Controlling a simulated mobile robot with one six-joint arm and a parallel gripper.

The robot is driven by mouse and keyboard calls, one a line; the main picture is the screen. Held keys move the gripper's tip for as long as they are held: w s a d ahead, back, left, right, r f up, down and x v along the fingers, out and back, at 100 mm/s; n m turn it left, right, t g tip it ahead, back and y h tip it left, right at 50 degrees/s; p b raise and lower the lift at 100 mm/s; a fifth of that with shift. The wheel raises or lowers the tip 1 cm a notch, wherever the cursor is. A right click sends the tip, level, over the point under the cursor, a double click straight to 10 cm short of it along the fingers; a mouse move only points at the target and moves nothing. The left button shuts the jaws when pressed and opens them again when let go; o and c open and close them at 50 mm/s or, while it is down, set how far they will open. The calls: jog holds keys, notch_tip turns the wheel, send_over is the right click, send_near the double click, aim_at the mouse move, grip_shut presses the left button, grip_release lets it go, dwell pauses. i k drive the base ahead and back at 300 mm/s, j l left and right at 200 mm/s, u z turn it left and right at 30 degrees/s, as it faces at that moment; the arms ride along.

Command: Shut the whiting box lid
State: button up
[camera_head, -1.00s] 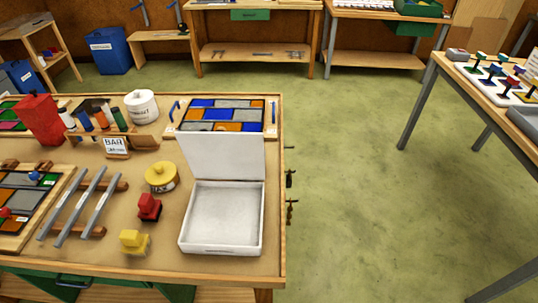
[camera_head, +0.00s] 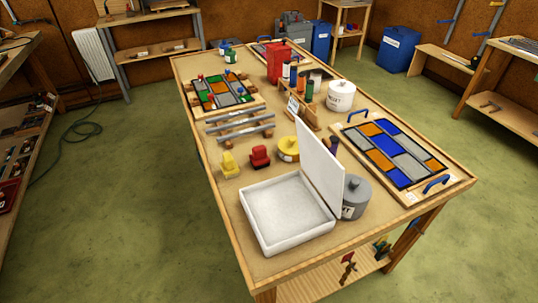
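The whiting box (camera_head: 285,212) is a shallow white box near the front corner of the workbench. Its lid (camera_head: 321,168) stands open and roughly upright along the box's right side. The inside of the box looks pale and shows no separate objects. A grey lidded pot (camera_head: 355,197) stands right behind the lid and is partly hidden by it. My gripper does not show in this view.
The workbench (camera_head: 223,188) also holds a yellow block (camera_head: 229,164), a red block (camera_head: 260,156), a yellow tin (camera_head: 288,148), lead strips on a rack, a white tub (camera_head: 340,96) and leaded panels (camera_head: 394,152). Green floor (camera_head: 130,210) is clear left of the bench.

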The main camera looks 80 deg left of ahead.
aim_at(325, 171)
jog(key=i+j+u, duration=0.1)
jog(key=u, duration=0.4)
jog(key=i+u, duration=0.3)
jog(key=u, duration=0.15)
jog(key=i+u, duration=0.2)
jog(key=u, duration=0.3)
jog(key=i+l+u, duration=0.2)
jog(key=u, duration=0.3)
jog(key=i+l+u, duration=0.15)
jog(key=u, duration=0.3)
jog(key=i+l+u, duration=0.15)
jog(key=l+u, duration=0.15)
jog(key=u, duration=0.2)
jog(key=l+u, duration=0.3)
jog(key=u, duration=0.2)
jog(key=i+l+u, duration=0.1)
jog(key=u, duration=0.15)
jog(key=i+l+u, duration=0.1)
jog(key=l+u, duration=0.15)
jog(key=i+j, duration=0.35)
